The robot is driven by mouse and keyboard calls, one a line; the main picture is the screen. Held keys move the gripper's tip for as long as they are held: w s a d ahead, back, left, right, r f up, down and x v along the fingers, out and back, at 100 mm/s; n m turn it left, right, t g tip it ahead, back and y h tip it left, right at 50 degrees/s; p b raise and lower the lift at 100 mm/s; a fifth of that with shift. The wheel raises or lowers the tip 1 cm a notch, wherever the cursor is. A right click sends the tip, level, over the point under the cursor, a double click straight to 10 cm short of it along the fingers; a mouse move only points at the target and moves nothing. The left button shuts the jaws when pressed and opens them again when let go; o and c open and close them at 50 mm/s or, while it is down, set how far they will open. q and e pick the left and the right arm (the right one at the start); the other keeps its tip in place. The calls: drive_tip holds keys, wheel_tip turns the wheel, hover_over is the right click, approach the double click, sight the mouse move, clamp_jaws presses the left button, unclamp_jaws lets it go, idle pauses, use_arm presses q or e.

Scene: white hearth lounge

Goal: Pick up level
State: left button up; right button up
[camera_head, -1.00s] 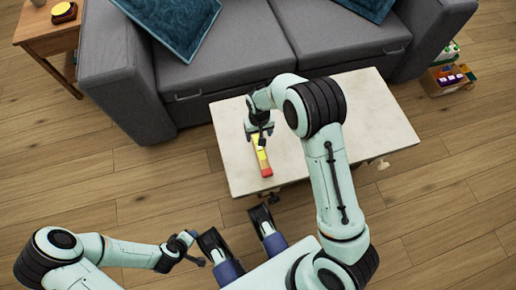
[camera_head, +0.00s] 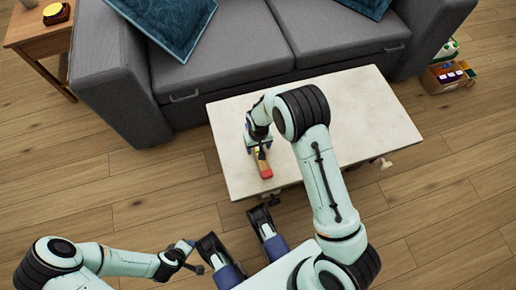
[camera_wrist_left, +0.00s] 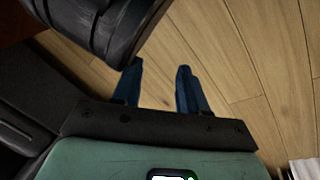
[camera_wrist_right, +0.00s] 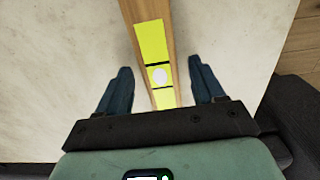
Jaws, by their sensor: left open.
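The level (camera_head: 264,168) lies on the pale table (camera_head: 380,120), with a red end toward me. In the right wrist view the level (camera_wrist_right: 152,42) shows a wooden body with a yellow face, black lines and a pale round spot. My right gripper (camera_head: 259,150) is above the level in the head view and hides part of it. In the right wrist view its open fingers (camera_wrist_right: 161,80) stand on either side of the level, with gaps on both sides. My left gripper (camera_wrist_left: 158,72) is open and empty over the wooden floor; it also shows in the head view (camera_head: 194,256).
A grey sofa (camera_head: 230,45) with blue cushions stands behind the table. A wooden side table (camera_head: 35,30) is at the upper left. A box of small items (camera_head: 447,76) sits on the floor at the right. The table is bare right of my right arm.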

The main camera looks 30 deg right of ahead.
drive_tip(key=c, duration=1)
drive_tip(key=shift+r, duration=0.15)
